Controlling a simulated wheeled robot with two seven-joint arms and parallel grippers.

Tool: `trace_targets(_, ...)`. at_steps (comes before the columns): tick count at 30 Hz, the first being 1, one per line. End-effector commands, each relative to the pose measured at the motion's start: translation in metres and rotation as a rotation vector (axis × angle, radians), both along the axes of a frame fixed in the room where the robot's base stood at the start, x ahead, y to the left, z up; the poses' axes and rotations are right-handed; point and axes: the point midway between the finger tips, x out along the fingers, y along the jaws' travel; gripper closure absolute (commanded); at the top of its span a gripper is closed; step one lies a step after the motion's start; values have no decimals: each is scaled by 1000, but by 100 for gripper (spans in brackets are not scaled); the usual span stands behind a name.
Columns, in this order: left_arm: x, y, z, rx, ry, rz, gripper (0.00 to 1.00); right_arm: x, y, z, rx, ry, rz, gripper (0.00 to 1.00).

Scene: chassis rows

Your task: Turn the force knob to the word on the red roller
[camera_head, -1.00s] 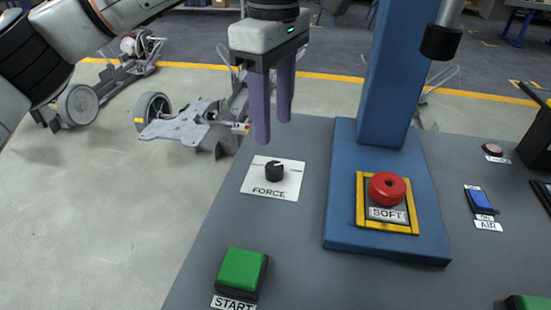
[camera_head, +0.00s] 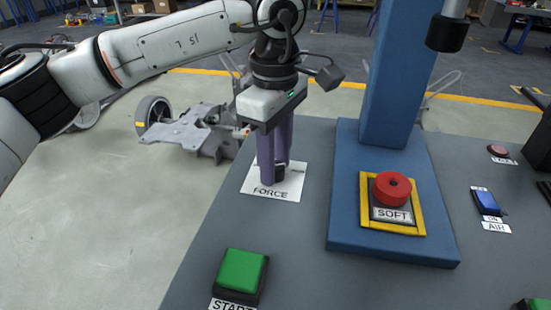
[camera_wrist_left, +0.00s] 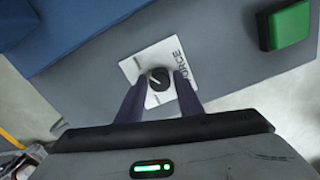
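The force knob is a small black dial on a white plate marked FORCE (camera_head: 287,187). In the left wrist view the knob (camera_wrist_left: 158,78) sits between the tips of my left gripper (camera_wrist_left: 160,83), with a finger on each side. In the head view the purple fingers of my left gripper (camera_head: 273,182) point down over the plate and mostly hide the knob. I cannot tell whether the fingers touch it. The red roller (camera_head: 392,188) sits in a yellow frame on the blue press base, above a label reading SOFT (camera_head: 391,214). My right gripper is not in view.
A green START button (camera_head: 240,270) is at the front of the grey table. The blue press column (camera_head: 393,80) rises right of the knob. Chassis parts (camera_head: 195,130) stand on the floor behind.

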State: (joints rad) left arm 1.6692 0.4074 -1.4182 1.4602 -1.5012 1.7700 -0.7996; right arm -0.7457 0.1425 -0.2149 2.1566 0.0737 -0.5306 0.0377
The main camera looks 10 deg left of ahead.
Motion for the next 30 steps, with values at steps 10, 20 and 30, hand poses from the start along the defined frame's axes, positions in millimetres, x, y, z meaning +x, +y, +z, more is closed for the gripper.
trace_targets(10, 0, 0, 0, 0, 1, 6, 97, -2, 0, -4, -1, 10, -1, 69)
trace_targets(20, 0, 0, 0, 1, 3, 138, 96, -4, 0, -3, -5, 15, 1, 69)
trace_targets(30, 0, 0, 1, 1, 3, 440, 96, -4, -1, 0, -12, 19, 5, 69)
